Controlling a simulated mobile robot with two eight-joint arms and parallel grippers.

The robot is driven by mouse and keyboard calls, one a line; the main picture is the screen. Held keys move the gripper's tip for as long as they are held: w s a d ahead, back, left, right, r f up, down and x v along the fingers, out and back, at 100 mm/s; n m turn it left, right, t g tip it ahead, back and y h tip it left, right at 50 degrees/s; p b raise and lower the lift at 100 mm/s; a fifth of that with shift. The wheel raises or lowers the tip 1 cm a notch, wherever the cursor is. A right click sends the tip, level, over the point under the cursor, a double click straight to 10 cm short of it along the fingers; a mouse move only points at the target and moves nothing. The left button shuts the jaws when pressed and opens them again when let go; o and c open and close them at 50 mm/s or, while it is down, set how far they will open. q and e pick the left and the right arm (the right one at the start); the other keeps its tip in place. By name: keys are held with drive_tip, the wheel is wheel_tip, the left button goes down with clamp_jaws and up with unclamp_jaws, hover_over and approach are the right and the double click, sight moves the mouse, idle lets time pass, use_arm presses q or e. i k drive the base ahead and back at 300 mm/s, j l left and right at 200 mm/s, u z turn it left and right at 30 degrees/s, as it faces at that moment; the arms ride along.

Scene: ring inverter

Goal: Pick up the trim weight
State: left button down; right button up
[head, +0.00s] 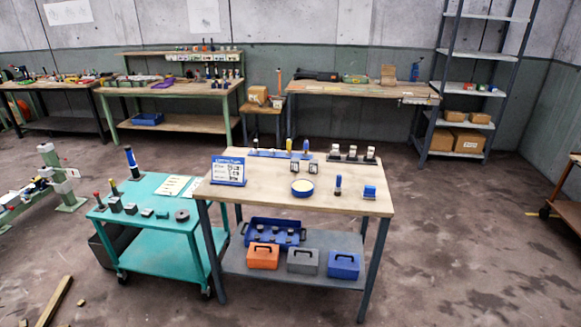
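No thing in the head view can be told for certain as the trim weight. A dark round disc with a hole (182,215) lies flat at the front right of the teal cart (165,188). Several small dark blocks, two with upright handles, stand in a row to its left; a grey block (131,208) is one of them. On the wooden worktable (245,195) a small dark piece with a blue top (338,185) and a blue block (369,192) stand at the right. Neither of my grippers is in view.
A blue-rimmed round dish (302,187) and a blue-framed sign (228,170) stand on the worktable. Orange (263,256), grey (302,260) and blue (343,265) boxes sit on its lower shelf. A wooden plank (54,300) lies at front left. The floor at right is mostly clear.

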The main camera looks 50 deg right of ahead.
sight(313, 169)
drive_tip(key=z, duration=1.95)
drive_tip(key=i+l+z, duration=0.15)
drive_tip(key=z, duration=1.05)
drive_tip(key=i+z, duration=0.25)
drive_tip(key=i, duration=0.5)
drive_tip(key=i+j+z, duration=0.1)
drive_tip(key=i+z, duration=0.2)
drive_tip(key=i, duration=0.45)
drive_tip(key=i+u, duration=0.15)
drive_tip(key=i, duration=0.35)
drive_tip(key=i+l+u, duration=0.2)
drive_tip(key=i, duration=0.3)
drive_tip(key=i+u, duration=0.15)
drive_tip(key=i, duration=0.35)
drive_tip(key=i+j+u, duration=0.1)
drive_tip(key=i+u, duration=0.75)
drive_tip(key=i+l+u, duration=0.1)
drive_tip(key=i+u, duration=0.3)
drive_tip(key=k, duration=0.1)
